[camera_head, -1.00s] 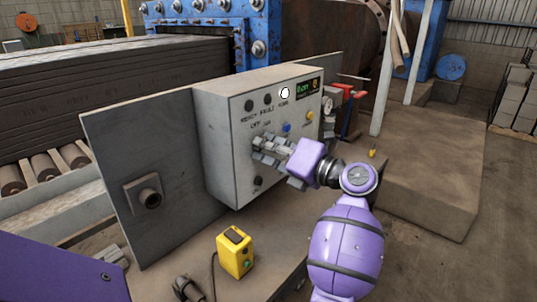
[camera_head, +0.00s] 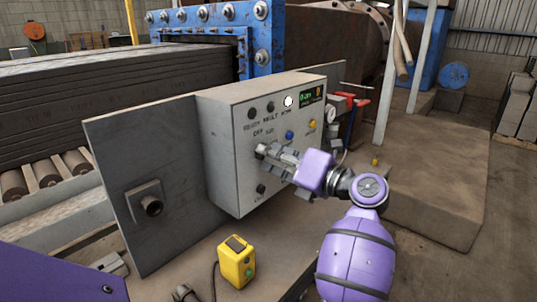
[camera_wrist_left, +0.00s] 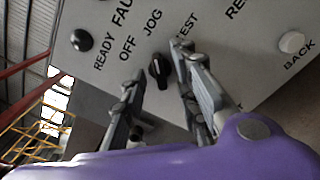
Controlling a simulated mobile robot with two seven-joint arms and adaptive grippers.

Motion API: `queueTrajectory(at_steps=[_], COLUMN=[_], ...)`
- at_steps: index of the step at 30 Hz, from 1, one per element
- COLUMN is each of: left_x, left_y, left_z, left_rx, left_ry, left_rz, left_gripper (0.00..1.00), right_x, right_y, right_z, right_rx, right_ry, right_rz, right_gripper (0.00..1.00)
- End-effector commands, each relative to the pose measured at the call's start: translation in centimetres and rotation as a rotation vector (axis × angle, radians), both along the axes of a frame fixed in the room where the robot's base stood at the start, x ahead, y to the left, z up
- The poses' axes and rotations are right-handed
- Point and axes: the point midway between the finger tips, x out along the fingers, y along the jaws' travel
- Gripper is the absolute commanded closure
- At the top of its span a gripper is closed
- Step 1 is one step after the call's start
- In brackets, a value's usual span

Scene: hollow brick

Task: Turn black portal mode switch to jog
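The black portal mode switch (camera_wrist_left: 158,70) is a small elongated knob on the grey control box (camera_head: 225,150), below the OFF, JOG and TEST labels in the left wrist view. I cannot tell surely which label its pointer faces. My left gripper (camera_head: 264,160) is at the front of the box. In the left wrist view its two fingers (camera_wrist_left: 160,62) are spread, one on each side of the knob, with visible gaps, so it is not gripping. In the head view the gripper hides the knob. My right gripper is not in view.
A blue button (camera_head: 290,135), a yellow button (camera_head: 312,124), a white lamp (camera_head: 288,102) and a small display (camera_head: 312,95) are close by on the panel. A lower black knob (camera_head: 261,189) is below the gripper. A yellow pendant box (camera_head: 236,262) stands in front.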

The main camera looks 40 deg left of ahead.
Motion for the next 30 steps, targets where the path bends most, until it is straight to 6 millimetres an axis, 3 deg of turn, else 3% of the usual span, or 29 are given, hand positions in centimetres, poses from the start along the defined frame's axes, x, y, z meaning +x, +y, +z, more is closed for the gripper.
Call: queueTrajectory(at_steps=[9, 15, 21, 30], left_x=[-0.5, -0.7, -0.8, -0.8], left_y=[-6.8, -9.8, -10.8, -10.8], left_z=[-0.1, 0.0, 0.0, 0.0], left_rx=[-0.004, -0.003, -0.002, -0.001], left_ry=[0.001, 0.0, -0.001, -0.001], left_rz=[-0.004, -0.003, -0.001, -0.001], left_gripper=[0.72, 0.72, 0.72, 0.72], right_x=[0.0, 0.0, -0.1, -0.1], right_y=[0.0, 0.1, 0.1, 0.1], right_z=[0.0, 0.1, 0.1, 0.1], right_rx=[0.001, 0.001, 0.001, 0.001], right_ry=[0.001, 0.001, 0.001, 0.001], right_rz=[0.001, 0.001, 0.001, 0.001], right_gripper=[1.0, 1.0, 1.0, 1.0])
